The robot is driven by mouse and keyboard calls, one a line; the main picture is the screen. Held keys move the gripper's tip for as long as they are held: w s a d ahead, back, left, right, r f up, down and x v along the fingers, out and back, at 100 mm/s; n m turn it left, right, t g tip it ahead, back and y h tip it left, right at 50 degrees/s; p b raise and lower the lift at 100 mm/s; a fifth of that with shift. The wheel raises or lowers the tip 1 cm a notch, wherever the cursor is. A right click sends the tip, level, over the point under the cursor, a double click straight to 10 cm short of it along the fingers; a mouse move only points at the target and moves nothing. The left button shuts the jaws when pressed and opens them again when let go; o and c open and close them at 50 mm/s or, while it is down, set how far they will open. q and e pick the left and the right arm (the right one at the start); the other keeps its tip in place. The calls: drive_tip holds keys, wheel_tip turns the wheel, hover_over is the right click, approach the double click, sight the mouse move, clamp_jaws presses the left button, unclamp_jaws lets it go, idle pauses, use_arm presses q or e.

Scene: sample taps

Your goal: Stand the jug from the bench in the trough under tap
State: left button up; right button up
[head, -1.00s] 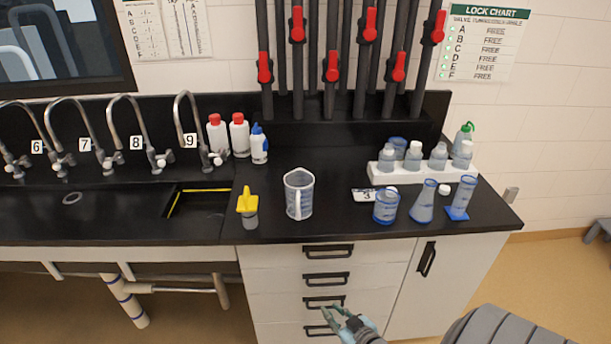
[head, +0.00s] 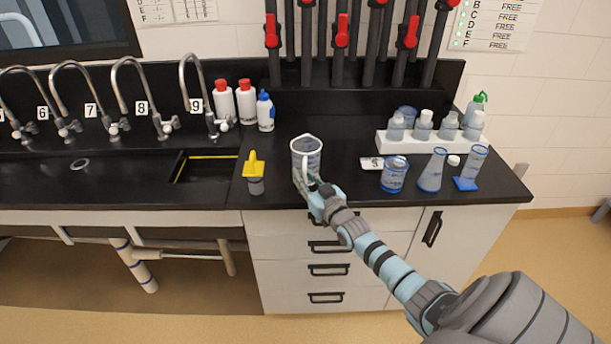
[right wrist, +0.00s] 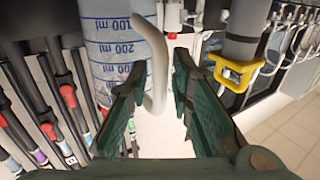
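The clear jug (head: 308,153) stands upright on the black bench, its white handle toward me. In the right wrist view the jug (right wrist: 115,45) shows blue volume marks, and its white handle (right wrist: 156,65) lies between my green fingers. My right gripper (head: 313,181) is at the jug's handle. In the right wrist view the right gripper (right wrist: 155,85) is open around the handle, with a gap on the right side. The trough (head: 208,167) is a dark recess with a yellow line, under tap 9 (head: 191,90). My left gripper is not in view.
A yellow-topped grey container (head: 254,175) stands between trough and jug. Bottles (head: 245,101) stand behind. A blue-marked beaker (head: 394,175), a flask (head: 432,170), a cylinder (head: 471,167) and a white bottle rack (head: 430,145) are to the right. Taps 6, 7 and 8 (head: 131,100) line the left.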

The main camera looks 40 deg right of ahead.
drive_tip(key=shift+w, duration=0.25)
drive_tip(key=shift+s+r, duration=0.1)
clamp_jaws()
